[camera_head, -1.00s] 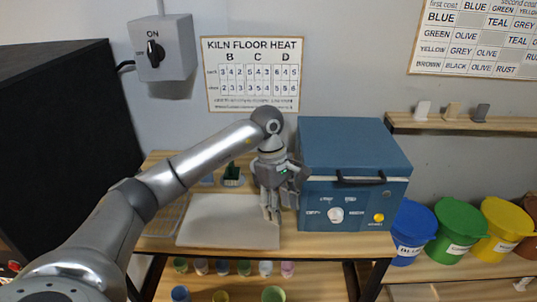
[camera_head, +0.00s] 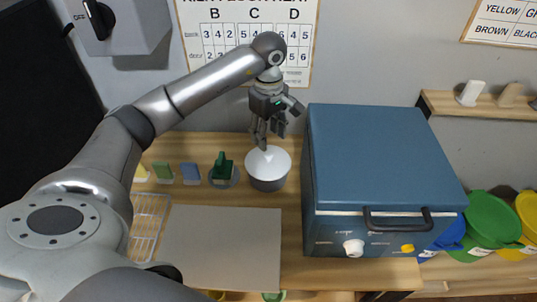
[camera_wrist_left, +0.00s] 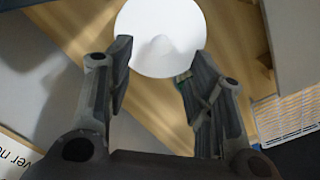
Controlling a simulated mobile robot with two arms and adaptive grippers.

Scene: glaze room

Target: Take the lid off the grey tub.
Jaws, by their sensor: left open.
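The grey tub (camera_head: 268,184) stands on the wooden bench, left of the blue kiln. Its white lid (camera_head: 262,160) is on it, with a small raised knob in the middle. The lid also shows in the left wrist view (camera_wrist_left: 160,35), at the top between the fingers. My left gripper (camera_head: 266,140) is above the lid, pointing down, open and empty. In the left wrist view its two fingers (camera_wrist_left: 155,85) are spread, with the knob lying beyond their tips. I cannot tell whether a finger touches the lid. My right gripper is not in view.
The blue kiln (camera_head: 380,160) stands close on the tub's right. A pale board (camera_head: 222,245) lies in front. A green object on a round base (camera_head: 223,170) and small coloured tiles (camera_head: 190,173) stand to the left. A wire rack (camera_head: 149,225) is further left.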

